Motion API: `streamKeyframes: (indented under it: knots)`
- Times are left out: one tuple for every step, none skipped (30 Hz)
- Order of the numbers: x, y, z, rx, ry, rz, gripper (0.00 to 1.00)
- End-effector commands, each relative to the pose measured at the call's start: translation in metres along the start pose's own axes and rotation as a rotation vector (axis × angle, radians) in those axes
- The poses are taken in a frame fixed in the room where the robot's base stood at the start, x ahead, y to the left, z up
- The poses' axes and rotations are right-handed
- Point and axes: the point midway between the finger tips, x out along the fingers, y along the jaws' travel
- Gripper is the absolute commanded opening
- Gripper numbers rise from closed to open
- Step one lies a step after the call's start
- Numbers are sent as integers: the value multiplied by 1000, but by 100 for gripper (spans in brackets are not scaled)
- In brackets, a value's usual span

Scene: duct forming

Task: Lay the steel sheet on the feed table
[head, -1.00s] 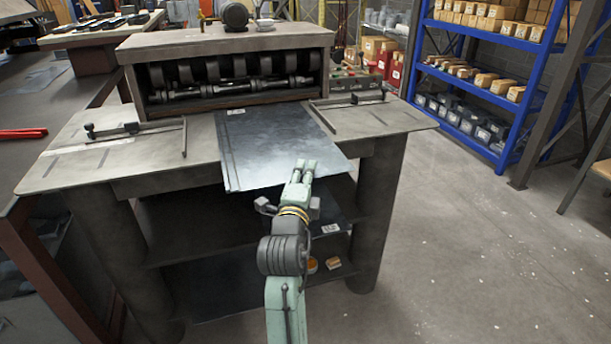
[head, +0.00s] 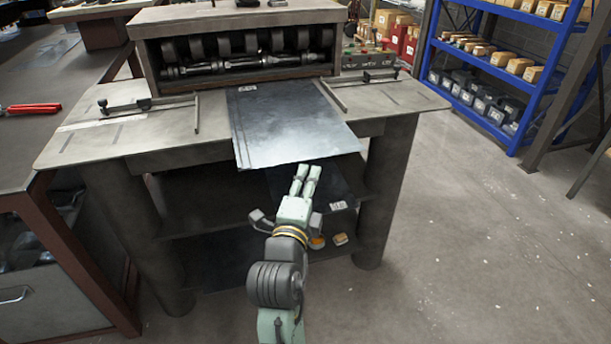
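The steel sheet (head: 285,125) is a dark grey, shiny rectangle with a small white label near its far edge. It lies flat on the feed table (head: 170,133), between the two guide bars, with its far end close to the roller opening. Its near end hangs out past the table's front edge. My gripper (head: 306,173) is in front of the sheet's near edge, with a gap between them in the picture. Its two fingers are apart with nothing visible between them.
The roller housing (head: 240,17) stands behind the table. Guide bars sit left (head: 196,113) and right (head: 333,96) of the sheet. Below, a shelf (head: 200,210) holds another dark sheet (head: 335,188). A blue rack (head: 520,90) stands at right. Floor at right is clear.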

Motion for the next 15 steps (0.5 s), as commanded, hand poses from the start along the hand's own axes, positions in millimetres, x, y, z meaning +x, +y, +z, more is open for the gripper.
streamKeyframes:
  knots:
    - [-3,-6,0,-2,-1,6,25]
    - [-5,-6,0,-3,-1,5,25]
    - [-7,-5,0,-3,-2,5,25]
    - [-8,-5,0,-2,-3,4,25]
    - [-10,-4,0,-3,-4,4,25]
    - [-12,-4,0,-3,-5,4,25]
    - [-13,-4,0,-3,-5,2,25]
    - [-14,-3,0,-3,-6,2,25]
    - [-15,-3,1,-3,-7,2,25]
    - [-15,-2,1,-3,-7,2,25]
    - [-16,-2,1,-3,-8,1,25]
    - [-16,-2,1,-3,-9,1,25]
    - [-17,-1,1,-3,-9,0,25]
    - [-17,-1,1,-2,-9,0,25]
    - [-17,-1,1,-2,-9,0,25]
